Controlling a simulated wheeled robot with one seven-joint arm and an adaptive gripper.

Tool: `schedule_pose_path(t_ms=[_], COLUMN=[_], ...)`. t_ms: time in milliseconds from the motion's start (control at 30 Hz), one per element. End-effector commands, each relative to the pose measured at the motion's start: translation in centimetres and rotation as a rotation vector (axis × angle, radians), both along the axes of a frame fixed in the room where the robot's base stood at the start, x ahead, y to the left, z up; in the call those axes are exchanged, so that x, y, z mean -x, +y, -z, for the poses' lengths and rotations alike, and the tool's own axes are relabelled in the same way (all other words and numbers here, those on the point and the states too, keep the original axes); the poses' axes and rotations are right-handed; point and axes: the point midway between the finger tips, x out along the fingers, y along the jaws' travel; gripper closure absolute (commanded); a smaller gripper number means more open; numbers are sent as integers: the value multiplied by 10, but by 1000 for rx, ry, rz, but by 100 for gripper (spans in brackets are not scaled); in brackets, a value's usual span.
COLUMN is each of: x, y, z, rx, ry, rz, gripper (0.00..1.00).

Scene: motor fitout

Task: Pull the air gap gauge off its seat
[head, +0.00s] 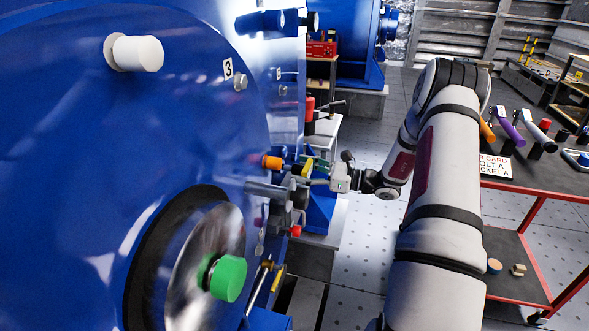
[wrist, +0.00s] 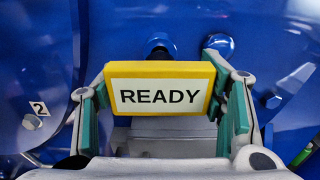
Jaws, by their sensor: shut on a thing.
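My gripper (wrist: 163,108) is shut on a yellow-framed block (wrist: 208,70) with a white face reading "READY". One green-padded finger lies along each side of the block. No other thing in view is clearly marked as the air gap gauge, and I cannot tell for sure that this block is it. In the head view my gripper (head: 310,172) is beside the blue motor's right edge, with a bit of yellow (head: 307,166) between its fingers. The seat is hidden, so I cannot tell whether the block touches it.
The large blue motor face (head: 70,190) fills the left, with a white knob (head: 138,53) and a green knob (head: 229,279) sticking out. An orange-ended part (head: 272,162) is close to my gripper. A red-framed table (head: 540,195) with tools stands right. Floor between is clear.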

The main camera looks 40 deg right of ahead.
Motion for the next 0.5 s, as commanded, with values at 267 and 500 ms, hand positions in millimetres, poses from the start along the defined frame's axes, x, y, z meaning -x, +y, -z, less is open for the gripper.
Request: schedule_pose_path(t_ms=[267,500], x=[8,15], y=[-6,-12], z=[-1,-1], rx=[-1,-1], ry=[-2,-1], rz=[1,0], gripper=[81,81])
